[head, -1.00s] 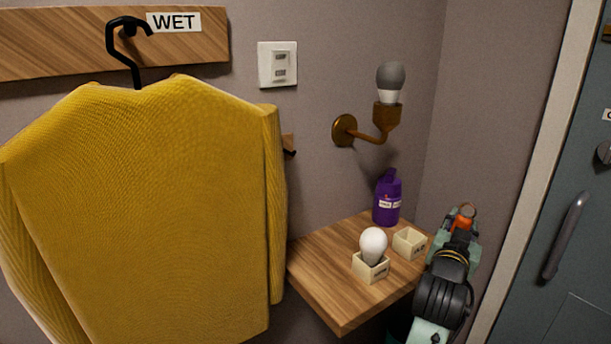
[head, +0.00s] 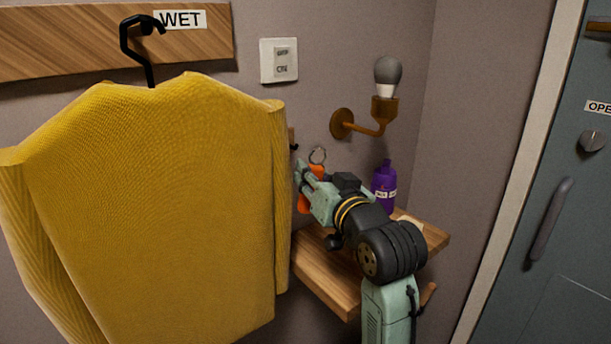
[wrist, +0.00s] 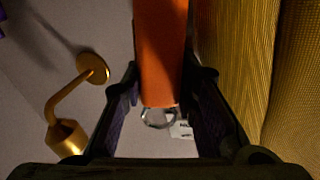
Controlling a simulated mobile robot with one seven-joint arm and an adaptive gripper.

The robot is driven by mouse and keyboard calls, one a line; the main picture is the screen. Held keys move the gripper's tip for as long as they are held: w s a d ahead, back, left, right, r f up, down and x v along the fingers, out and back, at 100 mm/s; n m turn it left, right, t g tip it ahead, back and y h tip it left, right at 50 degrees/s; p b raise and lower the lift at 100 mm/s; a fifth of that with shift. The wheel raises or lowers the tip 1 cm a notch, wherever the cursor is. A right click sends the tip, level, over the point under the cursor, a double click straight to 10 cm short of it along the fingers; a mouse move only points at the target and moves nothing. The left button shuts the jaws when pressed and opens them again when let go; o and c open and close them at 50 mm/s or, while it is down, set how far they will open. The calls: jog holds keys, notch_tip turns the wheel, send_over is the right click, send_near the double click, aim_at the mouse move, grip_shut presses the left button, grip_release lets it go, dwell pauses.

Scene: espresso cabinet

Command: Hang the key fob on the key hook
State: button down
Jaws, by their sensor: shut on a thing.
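The orange key fob (head: 305,203) with a metal ring (head: 317,155) is held in my gripper (head: 306,182), ring upward, beside the yellow coat's right edge. In the wrist view the fob (wrist: 160,50) lies between the two fingers (wrist: 160,88), its ring (wrist: 158,118) free of them. The key hook (head: 293,140) is a small dark piece on the wall, partly hidden by the coat. The ring is close to it in the picture, slightly right and lower; I cannot tell the gap in depth.
The yellow coat (head: 160,210) hangs at left on a black hanger (head: 140,45). A brass wall lamp (head: 365,128) is above right. A purple bottle (head: 384,190) stands on the wooden shelf (head: 325,280). A grey door (head: 570,250) is at right.

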jog(key=shift+w+a+f+b, duration=0.2)
jog(key=shift+w+a, duration=0.65)
jog(key=shift+w, duration=0.35)
jog(key=shift+w+a+f+b, duration=0.1)
jog(key=shift+w+a+f, duration=0.05)
jog(key=shift+w+a, duration=0.95)
jog(key=shift+w+a+f+b, duration=0.15)
jog(key=shift+w+a, duration=0.5)
jog(key=shift+w, duration=0.7)
jog(key=shift+f, duration=0.15)
jog(key=shift+a, duration=0.2)
jog(key=c, duration=1.6)
grip_release()
jog(key=shift+w, duration=0.1)
jog(key=shift+c, duration=0.2)
jog(key=shift+o, duration=1.4)
jog(key=shift+w+a+f, duration=0.15)
jog(key=shift+a+f, duration=0.05)
jog(key=shift+o, duration=0.8)
jog(key=shift+d+f, duration=0.1)
jog(key=shift+d, duration=0.1)
